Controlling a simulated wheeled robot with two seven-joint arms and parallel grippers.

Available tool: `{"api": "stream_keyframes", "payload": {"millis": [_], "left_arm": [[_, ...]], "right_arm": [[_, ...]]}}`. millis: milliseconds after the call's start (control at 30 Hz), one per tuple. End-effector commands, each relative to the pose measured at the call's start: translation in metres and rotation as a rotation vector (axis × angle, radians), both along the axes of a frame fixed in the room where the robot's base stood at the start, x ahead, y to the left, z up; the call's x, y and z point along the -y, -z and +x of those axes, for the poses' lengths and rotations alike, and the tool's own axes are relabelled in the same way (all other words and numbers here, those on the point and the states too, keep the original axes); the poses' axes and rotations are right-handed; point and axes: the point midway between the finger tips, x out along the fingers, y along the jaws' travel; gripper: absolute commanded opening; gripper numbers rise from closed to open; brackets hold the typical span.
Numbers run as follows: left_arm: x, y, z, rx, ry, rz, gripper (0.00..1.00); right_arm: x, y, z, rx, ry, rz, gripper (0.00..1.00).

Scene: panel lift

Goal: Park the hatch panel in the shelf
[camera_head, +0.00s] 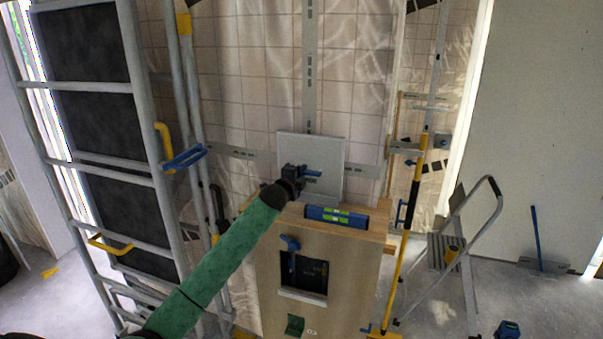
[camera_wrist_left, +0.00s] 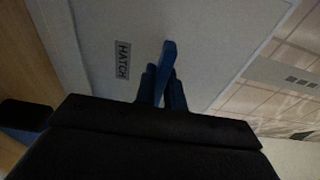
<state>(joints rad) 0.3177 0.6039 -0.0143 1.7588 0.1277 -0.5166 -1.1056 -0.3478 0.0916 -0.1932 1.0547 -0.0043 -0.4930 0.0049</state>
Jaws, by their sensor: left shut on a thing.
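The hatch panel (camera_head: 328,150) is a pale grey square plate. It stands roughly upright behind the top of a wooden cabinet (camera_head: 265,262); I cannot tell whether it rests there. My left gripper (camera_head: 300,173) is in front of the panel, shut on its blue handle (camera_head: 312,172). In the left wrist view, the panel (camera_wrist_left: 205,45) fills much of the picture with a "HATCH" label, and the fingers (camera_wrist_left: 163,90) close around the blue handle (camera_wrist_left: 168,50). I cannot tell which part is the shelf. My right gripper is out of view.
A blue spirit level (camera_head: 336,217) lies on the cabinet top, close in front of the panel. The cabinet front has a dark square opening (camera_head: 308,275). A scaffold frame (camera_head: 150,130) stands left; a yellow pole (camera_head: 404,235) and a step ladder (camera_head: 470,245) stand right.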

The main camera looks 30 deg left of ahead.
Motion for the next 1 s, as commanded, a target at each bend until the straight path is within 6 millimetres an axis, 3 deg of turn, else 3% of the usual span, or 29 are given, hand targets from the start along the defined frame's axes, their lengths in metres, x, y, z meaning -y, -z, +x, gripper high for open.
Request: {"api": "stream_keyframes", "payload": {"millis": [1000], "left_arm": [[-0.001, 0.0067, -0.0003, 0.003, 0.0, 0.0, 0.0]], "right_arm": [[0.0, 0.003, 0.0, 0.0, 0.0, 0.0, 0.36]]}}
